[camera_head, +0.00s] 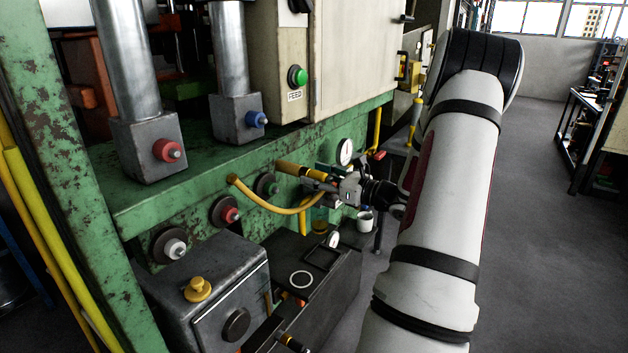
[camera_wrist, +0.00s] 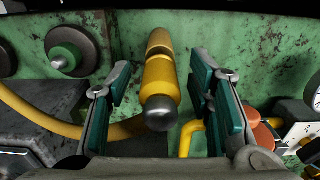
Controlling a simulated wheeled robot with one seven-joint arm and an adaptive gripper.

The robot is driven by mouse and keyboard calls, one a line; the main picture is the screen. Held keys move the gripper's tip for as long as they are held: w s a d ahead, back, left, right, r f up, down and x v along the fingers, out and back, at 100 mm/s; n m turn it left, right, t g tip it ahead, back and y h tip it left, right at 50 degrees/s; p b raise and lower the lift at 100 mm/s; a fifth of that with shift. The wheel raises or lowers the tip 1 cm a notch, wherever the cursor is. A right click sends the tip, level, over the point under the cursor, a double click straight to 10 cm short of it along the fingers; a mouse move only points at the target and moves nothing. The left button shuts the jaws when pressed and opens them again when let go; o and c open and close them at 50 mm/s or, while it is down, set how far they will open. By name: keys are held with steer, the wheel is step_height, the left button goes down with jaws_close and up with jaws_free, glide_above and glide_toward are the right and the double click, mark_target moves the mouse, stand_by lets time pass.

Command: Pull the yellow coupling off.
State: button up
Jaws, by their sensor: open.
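The yellow coupling (camera_head: 296,170) sticks out from the green machine panel in the head view. In the wrist view the yellow coupling (camera_wrist: 159,82) is in the middle, its rounded grey end towards me and its far end at the green panel. My gripper (camera_head: 322,180) is at the coupling in the head view. In the wrist view my gripper (camera_wrist: 158,76) is open, with one green-padded finger on each side of the coupling. Gaps show between the pads and the coupling. The coupling's seat on the panel is partly hidden behind it.
A yellow hose (camera_head: 275,207) curves below the coupling and shows in the wrist view (camera_wrist: 55,122). Ports with green (camera_head: 267,185), red (camera_head: 225,212) and white (camera_head: 170,246) centres line the panel leftward. A gauge (camera_head: 345,151) and a white cup (camera_head: 365,222) are nearby. Grey floor (camera_head: 540,230) lies open at right.

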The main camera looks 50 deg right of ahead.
mark_target(333, 181)
steer(key=shift+w, duration=0.8)
steer(key=shift+a, duration=0.1)
stand_by(0.8)
jaws_close()
steer(key=shift+s, duration=0.15)
steer(key=shift+s+d+p, duration=0.15)
steer(key=shift+s+p, duration=0.4)
steer(key=shift+s, duration=0.9)
steer(key=shift+s+d+p, duration=0.1)
steer(key=shift+s+p, duration=0.4)
steer(key=shift+s, duration=0.9)
